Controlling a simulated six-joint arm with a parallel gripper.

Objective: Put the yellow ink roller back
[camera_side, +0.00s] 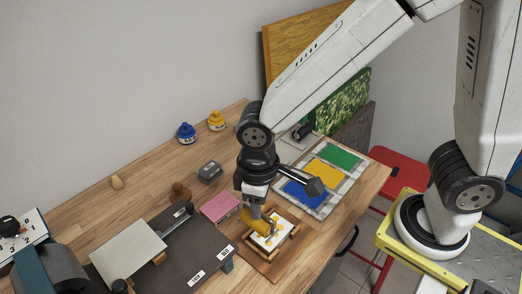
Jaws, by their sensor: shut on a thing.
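My gripper (254,208) points down over the front of the wooden bench. It is shut on the yellow ink roller (257,221), whose yellow part shows just below the jaws; its handle is mostly hidden by my gripper. Under and right of the roller is a white block with yellow marks (281,237) in a small wooden frame. I cannot tell if the roller touches it. An ink slab with blue, yellow (325,174) and green patches lies to the right, behind my wrist.
A pink block (220,207) lies left of my gripper. A dark press bed (203,246) with a pale board is front left. A grey box (209,172), blue jar (187,133) and yellow jar (216,121) stand farther back.

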